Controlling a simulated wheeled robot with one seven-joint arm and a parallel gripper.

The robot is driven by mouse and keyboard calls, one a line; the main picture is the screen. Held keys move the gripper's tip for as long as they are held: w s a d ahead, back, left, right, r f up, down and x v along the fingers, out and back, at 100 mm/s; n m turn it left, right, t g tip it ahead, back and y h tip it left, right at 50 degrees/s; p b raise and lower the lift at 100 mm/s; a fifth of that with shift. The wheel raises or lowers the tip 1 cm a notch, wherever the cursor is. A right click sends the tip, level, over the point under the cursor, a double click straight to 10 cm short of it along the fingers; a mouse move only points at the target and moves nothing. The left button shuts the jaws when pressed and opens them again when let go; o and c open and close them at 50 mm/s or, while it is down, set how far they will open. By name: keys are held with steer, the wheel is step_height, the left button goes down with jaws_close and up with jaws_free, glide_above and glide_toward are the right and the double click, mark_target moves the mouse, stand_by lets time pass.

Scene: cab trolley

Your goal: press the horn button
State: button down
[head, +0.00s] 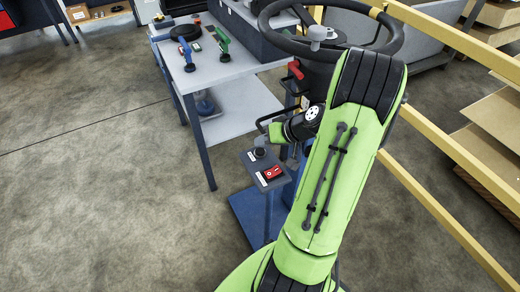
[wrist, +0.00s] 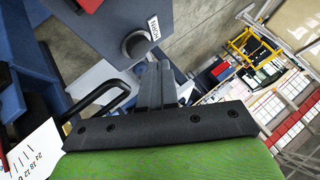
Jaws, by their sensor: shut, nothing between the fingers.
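The horn button (wrist: 137,44) is a round black knob with a grey rim on a blue-grey panel, next to a white label reading HORN. In the head view the horn button (head: 259,153) is at the far end of the small post-mounted panel (head: 256,177). My gripper (wrist: 154,66) is shut and empty, its dark fingertips close beside the knob in the wrist view. In the head view my gripper (head: 263,142) is near that end of the panel, partly hidden by my arm. Whether the fingertips touch the knob I cannot tell.
A red switch (head: 272,172) sits on the same panel. A steering wheel (head: 330,45) and a red-handled lever (head: 295,70) stand behind. A grey table (head: 225,70) with tools is at left. Yellow rails (head: 440,145) run along the right. The floor at left is clear.

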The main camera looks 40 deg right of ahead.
mark_target(263, 152)
steer(key=shift+r+p, duration=1.6)
steer(key=shift+r, duration=0.8)
steer(key=shift+f, duration=0.1)
steer(key=s+a+r+n+g+h+p, duration=0.1)
steer(key=a+r+n+g+p, duration=0.35)
steer(key=a+r, duration=0.95)
steer(key=s+a+r+h+p, duration=0.1)
steer(key=s+a+r+p, duration=0.1)
steer(key=s+a+r, duration=0.2)
steer(key=s+a+r+t+h+p, duration=0.1)
steer(key=s+a+r+p, duration=0.1)
steer(key=s+a+r, duration=0.3)
steer(key=s, duration=0.4)
steer(key=shift+s+a+r+n+p, duration=0.25)
steer(key=shift+s+n+p, duration=0.1)
steer(key=shift+s, duration=0.05)
